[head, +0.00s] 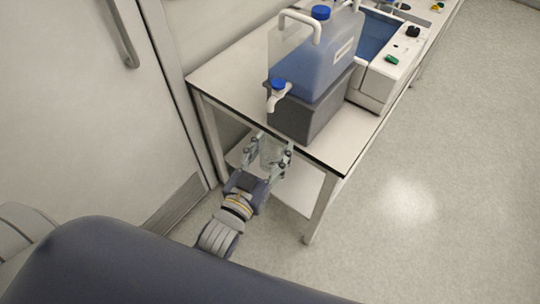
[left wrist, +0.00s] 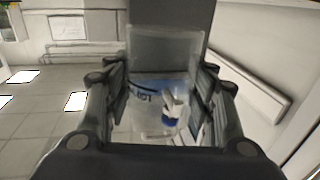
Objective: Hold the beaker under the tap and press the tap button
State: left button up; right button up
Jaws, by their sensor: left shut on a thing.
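My left gripper (head: 268,158) is shut on a clear beaker (head: 271,151), in front of the table's near edge and below the tap (head: 277,99). The tap has a blue button (head: 278,84) on top and sits low on the front of a clear container (head: 318,62) of bluish liquid. In the left wrist view the beaker (left wrist: 165,48) stands between the fingers of the left gripper (left wrist: 163,92). The tap (left wrist: 173,103) shows through or behind the glass. I cannot tell whether the beaker is exactly under the spout. My right gripper is not in view.
The container stands on a grey block (head: 305,118) on a white table (head: 225,80). A white device with a blue bath (head: 372,38) stands behind it to the right. A door (head: 75,100) is at the left. The floor at the right (head: 440,190) is clear.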

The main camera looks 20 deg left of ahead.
pick_arm(q)
jog(key=w, duration=0.1)
jog(key=w+a, duration=0.1)
jog(key=shift+w, duration=0.35)
jog(key=shift+w+a+r+b, duration=0.1)
jog(key=shift+w+a+b, duration=0.15)
jog(key=shift+w, duration=0.6)
jog(key=shift+w+a+r+b, duration=0.1)
jog(key=shift+w+a, duration=0.25)
jog(key=shift+w, duration=0.45)
